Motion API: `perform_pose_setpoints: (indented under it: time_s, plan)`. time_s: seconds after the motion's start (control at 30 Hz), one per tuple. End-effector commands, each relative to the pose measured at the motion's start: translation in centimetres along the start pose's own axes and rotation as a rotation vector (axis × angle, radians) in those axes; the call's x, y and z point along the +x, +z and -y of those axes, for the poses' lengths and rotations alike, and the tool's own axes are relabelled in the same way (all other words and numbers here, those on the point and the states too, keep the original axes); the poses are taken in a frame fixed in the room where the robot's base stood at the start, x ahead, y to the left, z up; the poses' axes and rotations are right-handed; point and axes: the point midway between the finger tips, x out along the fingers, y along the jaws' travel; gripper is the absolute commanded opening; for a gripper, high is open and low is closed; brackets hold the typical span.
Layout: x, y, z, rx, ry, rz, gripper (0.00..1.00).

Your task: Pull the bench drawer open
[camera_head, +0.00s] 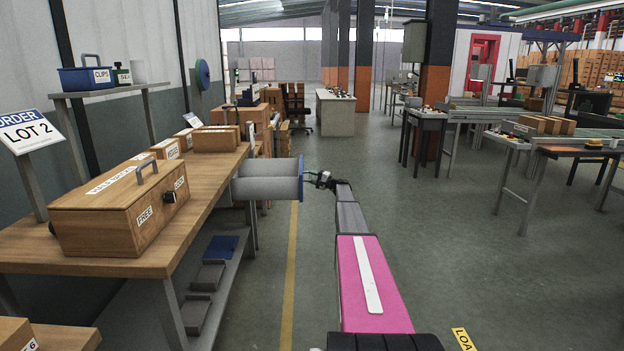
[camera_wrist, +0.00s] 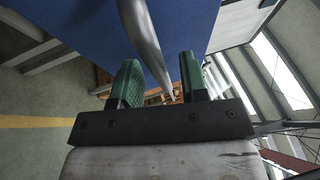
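The bench (camera_head: 215,185) has a wooden top and runs along the left wall in the head view. A grey drawer with a blue front (camera_head: 301,178) sticks out from the bench's right side, over the aisle. My gripper (camera_head: 325,180) is just right of this front. In the wrist view, the blue drawer front (camera_wrist: 85,25) fills the upper middle, with a silver bar handle (camera_wrist: 147,45) across it. My gripper (camera_wrist: 160,85) has its two green fingers apart. The handle's lower end shows between them, with gaps visible at its sides; contact cannot be made out.
A wooden box marked FREE (camera_head: 125,210) and several cartons (camera_head: 215,138) stand on the bench. A shelf with a blue CLIPS bin (camera_head: 88,78) is above. The floor (camera_head: 440,240) right of my arm is clear up to the tables (camera_head: 575,150).

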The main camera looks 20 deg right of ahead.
Motion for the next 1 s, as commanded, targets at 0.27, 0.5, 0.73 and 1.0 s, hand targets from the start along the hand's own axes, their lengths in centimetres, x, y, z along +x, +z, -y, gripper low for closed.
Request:
perform_pose_setpoints:
  time_s: [0.27,0.5,0.73,1.0]
  plan:
    - [-1.3,0.0,0.0,0.0,0.0,-0.002,0.4]
    - [-5.1,0.1,0.0,0.0,0.0,-0.002,0.4]
    - [-9.3,0.0,0.0,0.0,0.0,-0.002,0.4]
    - [-10.9,0.0,0.0,0.0,0.0,0.001,0.4]
